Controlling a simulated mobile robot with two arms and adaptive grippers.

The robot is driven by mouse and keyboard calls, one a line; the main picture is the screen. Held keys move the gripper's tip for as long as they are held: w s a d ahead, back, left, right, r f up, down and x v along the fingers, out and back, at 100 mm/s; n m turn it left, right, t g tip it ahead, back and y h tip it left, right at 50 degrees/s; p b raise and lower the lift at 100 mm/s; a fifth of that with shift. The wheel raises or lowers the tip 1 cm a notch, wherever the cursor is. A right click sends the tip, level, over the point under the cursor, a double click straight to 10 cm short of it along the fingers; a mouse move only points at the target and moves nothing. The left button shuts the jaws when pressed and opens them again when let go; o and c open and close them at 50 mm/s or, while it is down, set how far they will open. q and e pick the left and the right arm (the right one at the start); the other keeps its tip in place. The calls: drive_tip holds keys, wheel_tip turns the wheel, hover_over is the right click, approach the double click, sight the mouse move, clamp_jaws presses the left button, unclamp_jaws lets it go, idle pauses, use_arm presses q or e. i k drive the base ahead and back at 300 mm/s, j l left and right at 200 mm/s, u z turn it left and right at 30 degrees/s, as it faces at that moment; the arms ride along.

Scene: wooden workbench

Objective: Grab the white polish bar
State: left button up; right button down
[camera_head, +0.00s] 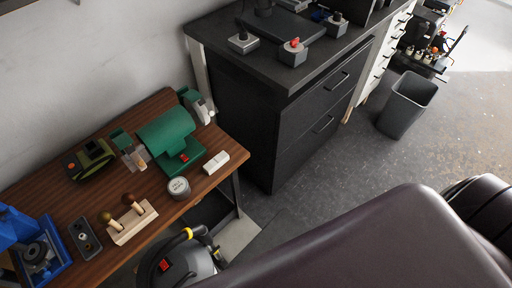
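A small white block (216,162), which looks like the polish bar, lies on the wooden workbench (85,233) near its right front edge. It sits just right of a green bench grinder (168,138) and behind a round grey tin (178,187). Nothing touches or covers the block. Neither of my grippers shows. A large dark smooth part, which seems to be mine, fills the lower right and hides the floor there.
The bench also holds a wooden tool stand (133,223), a green-black device (90,160) and a blue machine (38,250). A vacuum (180,265) stands below. A black cabinet (290,120) stands right of the bench, with a grey bin (406,104) beyond.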

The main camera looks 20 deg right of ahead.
sight(216, 162)
drive_tip(key=z, duration=0.3)
drive_tip(key=u, duration=0.4)
drive_tip(key=i+l+u, duration=0.1)
drive_tip(key=l+u, duration=0.65)
drive_tip(key=l, duration=0.2)
drive_tip(key=l+u, duration=0.35)
drive_tip(key=l, duration=0.15)
